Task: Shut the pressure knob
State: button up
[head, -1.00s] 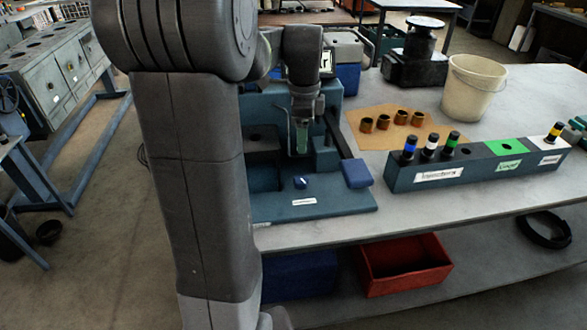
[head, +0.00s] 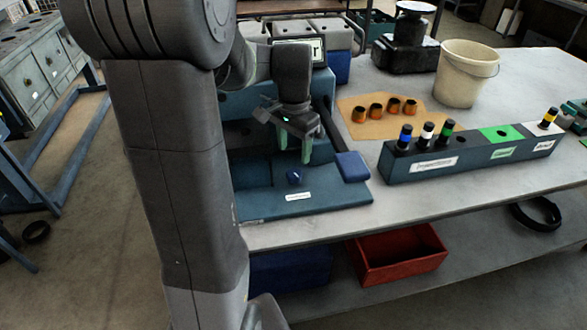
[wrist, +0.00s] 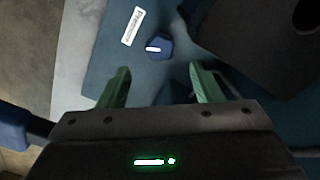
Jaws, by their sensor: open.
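The pressure knob is a small blue knob (head: 294,177) with a white pointer mark, on the flat base of the blue test stand (head: 250,208). A white label (head: 298,196) lies in front of it. In the wrist view the knob (wrist: 158,47) sits ahead of the fingertips, between their lines, and its white mark runs roughly across the picture. The label beside it (wrist: 131,26) shows there too. My gripper (head: 293,152) is open with green fingers, above and behind the knob and apart from it. Its fingers also show in the wrist view (wrist: 160,80), with nothing between them.
A lever with a blue grip (head: 353,166) stands right of the knob. The injector rack (head: 470,154) lies further right, with several injectors in it. A bucket (head: 467,75) and copper-coloured sleeves (head: 384,108) on a tan sheet are behind it. A red bin (head: 398,254) sits below.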

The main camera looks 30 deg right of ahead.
aim_at(294, 173)
notch_tip(294, 173, down, 8)
jog(key=shift+r, duration=0.1)
jog(key=shift+c, duration=0.5)
jog(key=c, duration=0.9)
jog(key=shift+m, duration=2.4)
jog(key=o, duration=1)
